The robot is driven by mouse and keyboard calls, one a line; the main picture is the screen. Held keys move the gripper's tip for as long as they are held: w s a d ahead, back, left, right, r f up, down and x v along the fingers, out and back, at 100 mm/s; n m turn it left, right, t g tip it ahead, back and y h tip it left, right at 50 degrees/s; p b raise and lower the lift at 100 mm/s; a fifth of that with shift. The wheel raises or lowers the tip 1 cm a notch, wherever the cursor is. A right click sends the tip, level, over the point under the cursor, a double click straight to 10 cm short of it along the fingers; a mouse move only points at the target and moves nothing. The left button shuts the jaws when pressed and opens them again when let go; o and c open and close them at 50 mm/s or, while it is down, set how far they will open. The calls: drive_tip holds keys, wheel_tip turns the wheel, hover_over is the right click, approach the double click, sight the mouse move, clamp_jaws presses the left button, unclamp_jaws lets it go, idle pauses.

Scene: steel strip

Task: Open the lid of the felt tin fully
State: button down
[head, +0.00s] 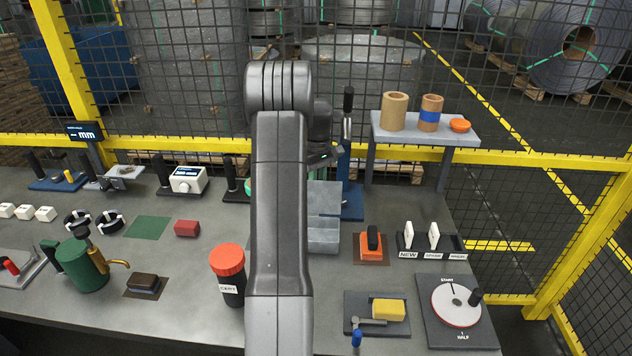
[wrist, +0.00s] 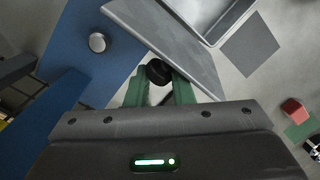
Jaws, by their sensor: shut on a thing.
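The felt tin (head: 323,240) is a grey metal box right of my arm in the head view. Its lid (head: 326,198) stands raised at the tin's back side. In the wrist view the tin (wrist: 236,22) shows its open inside, and the lid (wrist: 165,38) slants across the top as a grey panel. My gripper (wrist: 160,82) has its green fingers closed on a round black knob (wrist: 159,71) at the lid's outer face. In the head view my own arm hides the gripper and part of the tin.
A blue lever press (head: 352,200) stands close behind the tin, its blue base (wrist: 85,45) near the lid. An orange-based block with a black handle (head: 372,245) is right of the tin. A red-capped black canister (head: 229,275) stands front left. A raised shelf (head: 420,135) is back right.

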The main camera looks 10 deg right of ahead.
drive_tip(key=shift+d+f, duration=0.35)
drive_tip(key=shift+f, duration=0.1)
drive_tip(key=c, duration=1.6)
unclamp_jaws()
drive_tip(key=shift+c, duration=0.2)
drive_tip(key=shift+o, duration=0.7)
drive_tip(key=shift+w+d+f, duration=0.3)
drive_tip(key=shift+w+d, duration=0.1)
drive_tip(key=shift+w, duration=0.05)
drive_tip(key=shift+a+r, duration=0.1)
drive_tip(key=shift+r, duration=0.15)
drive_tip(key=shift+a+r, duration=0.1)
drive_tip(key=shift+r, duration=0.15)
